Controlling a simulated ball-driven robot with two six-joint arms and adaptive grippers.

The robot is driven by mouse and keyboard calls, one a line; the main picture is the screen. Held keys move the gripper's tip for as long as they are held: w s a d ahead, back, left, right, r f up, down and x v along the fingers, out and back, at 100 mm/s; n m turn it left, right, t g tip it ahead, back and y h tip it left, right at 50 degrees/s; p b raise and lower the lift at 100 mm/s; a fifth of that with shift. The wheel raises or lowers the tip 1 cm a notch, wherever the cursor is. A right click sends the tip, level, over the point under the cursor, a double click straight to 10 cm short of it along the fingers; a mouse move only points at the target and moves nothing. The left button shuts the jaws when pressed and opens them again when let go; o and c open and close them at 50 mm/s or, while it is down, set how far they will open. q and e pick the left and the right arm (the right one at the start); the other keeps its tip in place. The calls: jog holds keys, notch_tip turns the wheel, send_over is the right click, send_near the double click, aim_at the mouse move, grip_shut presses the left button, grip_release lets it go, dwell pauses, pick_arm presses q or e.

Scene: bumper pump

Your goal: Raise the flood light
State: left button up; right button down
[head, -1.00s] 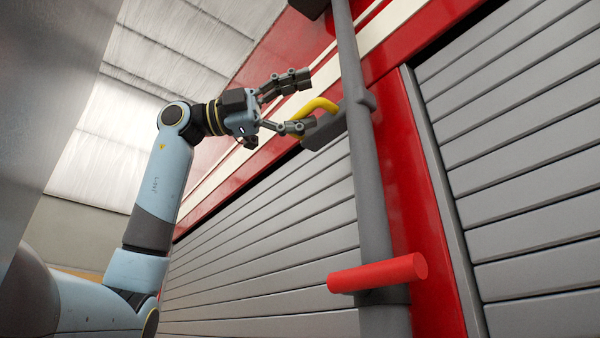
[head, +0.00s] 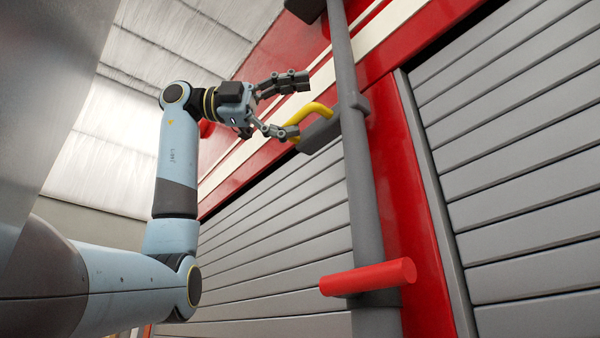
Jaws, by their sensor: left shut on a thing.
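A grey mast pole (head: 362,190) runs upright and tilted in front of the red vehicle side. A grey block on its left side (head: 320,133) carries a yellow bent handle (head: 318,108). A red bar-shaped handle (head: 368,278) sticks out from the pole lower down. My left gripper (head: 296,108) is at the yellow handle, its lower finger at the handle's lower left end and its upper finger above. It is shut on the yellow handle, though its fingers look spread in this view. No flood light can be made out. My right gripper is not in view.
Grey roller shutters (head: 520,150) flank the pole on the red vehicle body (head: 405,190). A dark block (head: 305,9) is at the top edge by the pole. A grey surface (head: 50,90) fills the upper left. Open space lies left of my left forearm.

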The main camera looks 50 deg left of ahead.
pick_arm(q)
jog(key=shift+s+a, duration=0.2)
jog(key=shift+a, duration=0.35)
jog(key=shift+s+a, duration=0.2)
jog(key=shift+a, duration=0.3)
jog(key=shift+c, duration=1)
jog(key=shift+s+a+f+b, duration=0.2)
jog(key=shift+s+a+b, duration=0.15)
jog(key=shift+s+a, duration=0.55)
jog(key=shift+c, duration=1.3)
jog(key=s+a+f, duration=0.1)
jog(key=s+a, duration=0.3)
jog(key=a, duration=0.1)
jog(key=shift+s+a+f+b, duration=0.15)
jog(key=shift+s+b, duration=0.15)
